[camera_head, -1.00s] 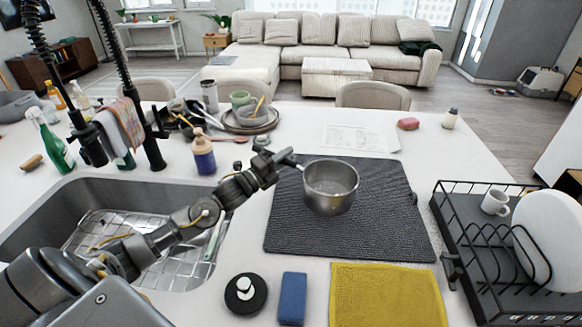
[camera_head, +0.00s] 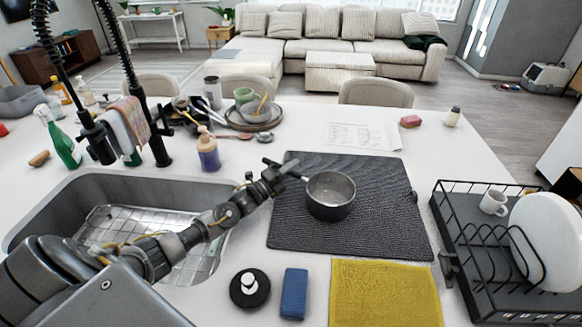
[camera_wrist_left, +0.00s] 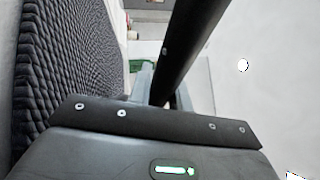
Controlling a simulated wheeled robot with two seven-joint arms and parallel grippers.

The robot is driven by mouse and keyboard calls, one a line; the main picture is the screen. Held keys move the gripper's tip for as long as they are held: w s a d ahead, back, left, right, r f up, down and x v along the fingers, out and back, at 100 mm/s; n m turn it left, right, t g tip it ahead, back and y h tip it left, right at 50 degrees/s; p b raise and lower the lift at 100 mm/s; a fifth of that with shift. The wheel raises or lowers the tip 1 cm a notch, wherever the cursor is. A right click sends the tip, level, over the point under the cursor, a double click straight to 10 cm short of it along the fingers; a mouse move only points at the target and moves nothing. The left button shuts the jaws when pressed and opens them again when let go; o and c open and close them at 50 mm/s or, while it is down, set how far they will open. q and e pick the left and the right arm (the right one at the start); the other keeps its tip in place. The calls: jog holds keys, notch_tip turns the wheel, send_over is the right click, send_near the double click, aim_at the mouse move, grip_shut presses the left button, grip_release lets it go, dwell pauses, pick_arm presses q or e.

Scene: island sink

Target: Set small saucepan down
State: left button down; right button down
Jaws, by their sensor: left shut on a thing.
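The small saucepan (camera_head: 330,197) is a metal pan with a dark outside, upright at the middle of the dark grey drying mat (camera_head: 300,235). Its base looks to be on or very close to the mat; I cannot tell which. My left gripper (camera_head: 280,170) is shut on the saucepan's handle, at the mat's left edge. In the left wrist view the dark handle (camera_wrist_left: 190,45) runs up from the gripper, and the ribbed mat (camera_wrist_left: 75,60) fills the left side. The pan's bowl is not seen there. My right gripper is not in view.
The sink (camera_head: 110,225) lies left of the mat under my left arm. A black dish rack (camera_head: 462,240) with a mug and plate stands right. A yellow cloth (camera_head: 385,295), blue sponge (camera_head: 294,293) and soap bottle (camera_head: 208,150) are near. The mat around the pan is clear.

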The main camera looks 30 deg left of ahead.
pick_arm(q)
jog(key=shift+r, duration=0.1)
jog(key=shift+f, duration=0.2)
jog(key=c, duration=1.3)
grip_release()
